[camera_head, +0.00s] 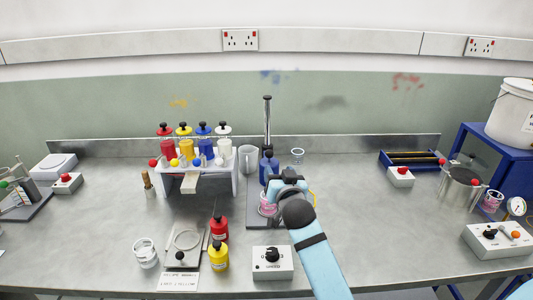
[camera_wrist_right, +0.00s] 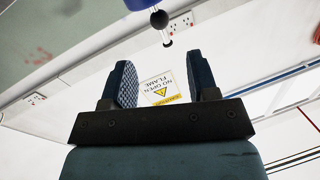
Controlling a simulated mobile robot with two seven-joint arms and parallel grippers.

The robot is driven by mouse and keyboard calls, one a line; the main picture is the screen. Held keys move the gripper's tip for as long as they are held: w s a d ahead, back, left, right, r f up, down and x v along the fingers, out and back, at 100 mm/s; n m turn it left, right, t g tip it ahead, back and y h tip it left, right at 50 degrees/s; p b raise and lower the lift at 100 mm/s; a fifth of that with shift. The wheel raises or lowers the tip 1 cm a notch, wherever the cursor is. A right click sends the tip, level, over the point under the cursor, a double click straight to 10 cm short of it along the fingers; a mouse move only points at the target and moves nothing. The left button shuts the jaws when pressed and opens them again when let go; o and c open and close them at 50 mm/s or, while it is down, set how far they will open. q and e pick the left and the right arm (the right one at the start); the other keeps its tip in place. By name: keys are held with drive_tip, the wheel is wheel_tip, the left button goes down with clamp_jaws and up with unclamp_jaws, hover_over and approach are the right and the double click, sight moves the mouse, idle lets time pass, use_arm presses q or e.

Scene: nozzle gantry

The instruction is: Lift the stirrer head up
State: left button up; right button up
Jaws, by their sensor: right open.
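The stirrer stands near the middle of the bench in the head view, with its blue head (camera_head: 266,163) on an upright grey post (camera_head: 267,120). A pink-labelled cup (camera_head: 267,209) stands below the head on a dark base. My right gripper (camera_head: 280,178) is at the front right of the head and partly covers it. In the right wrist view, the jaws (camera_wrist_right: 160,60) are apart with nothing between them. A dark round knob (camera_wrist_right: 159,19) on a short rod lies beyond the fingertips, beside a blue part at the top edge. Contact cannot be told. My left gripper is out of view.
A white rack (camera_head: 235,185) with coloured bottles stands left of the stirrer. A red bottle (camera_head: 219,228), a yellow bottle (camera_head: 218,256) and a control box (camera_head: 272,263) are in front. A clear glass (camera_head: 297,156) stands behind right. The bench right of my arm is mostly clear.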

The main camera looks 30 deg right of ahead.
sight(270, 156)
drive_tip(key=p+x, duration=0.1)
drive_tip(key=x, duration=1)
drive_tip(key=shift+w+f, duration=0.1)
clamp_jaws()
wheel_tip(270, 156, up, 10)
drive_tip(key=p, duration=0.6)
drive_tip(key=shift+f+p, duration=0.2)
drive_tip(key=shift+p, duration=0.1)
drive_tip(key=shift+c, duration=0.2)
unclamp_jaws()
drive_tip(key=shift+r, duration=0.1)
drive_tip(key=shift+o, duration=0.2)
